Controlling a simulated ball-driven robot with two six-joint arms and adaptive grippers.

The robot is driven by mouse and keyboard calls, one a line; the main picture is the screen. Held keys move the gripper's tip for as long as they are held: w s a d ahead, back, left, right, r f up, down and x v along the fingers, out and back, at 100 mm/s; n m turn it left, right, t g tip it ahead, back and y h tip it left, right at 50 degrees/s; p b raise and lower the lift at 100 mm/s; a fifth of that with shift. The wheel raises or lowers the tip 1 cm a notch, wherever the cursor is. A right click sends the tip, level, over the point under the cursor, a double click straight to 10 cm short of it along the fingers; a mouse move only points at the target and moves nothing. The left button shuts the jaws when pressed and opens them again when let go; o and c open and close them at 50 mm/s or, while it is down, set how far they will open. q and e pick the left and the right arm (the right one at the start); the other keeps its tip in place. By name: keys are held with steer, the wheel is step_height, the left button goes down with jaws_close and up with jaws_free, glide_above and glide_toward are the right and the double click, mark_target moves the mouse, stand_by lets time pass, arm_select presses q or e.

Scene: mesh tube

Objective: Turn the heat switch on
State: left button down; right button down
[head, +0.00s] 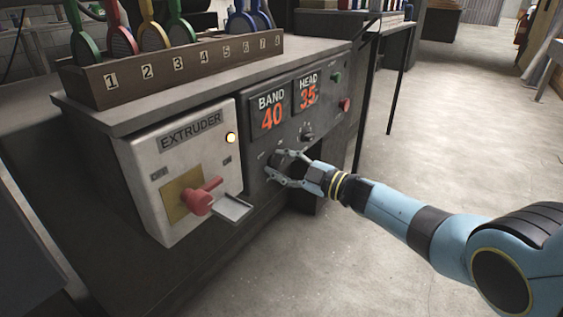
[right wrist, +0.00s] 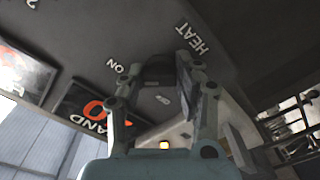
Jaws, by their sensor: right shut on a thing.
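The heat switch (head: 281,158) is a dark knob on the grey control panel (head: 258,190), below the BAND and HEAD displays. My right gripper (head: 272,167) reaches it from the right, with its fingers on either side of the knob, shut on it. The right wrist view shows the dark knob (right wrist: 158,66) between the fingertips of the right gripper (right wrist: 157,74), with the labels ON and HEAT beside it. The fingers partly hide the knob, so I cannot tell which way it points. My left gripper is not in view.
The BAND display (head: 271,112) reads 40 and the HEAD display (head: 307,91) reads 35. A small knob (head: 307,134) sits just above my right gripper. The EXTRUDER box (head: 160,150) with a red lever (head: 203,197) and a lit yellow lamp (head: 231,138) stands left. Floor is open to the right.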

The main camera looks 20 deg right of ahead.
steer(key=shift+f, duration=0.1)
stand_by(0.5)
steer(key=c, duration=0.9)
jaws_free()
steer(key=shift+s+d, duration=0.1)
steer(key=v, duration=1.2)
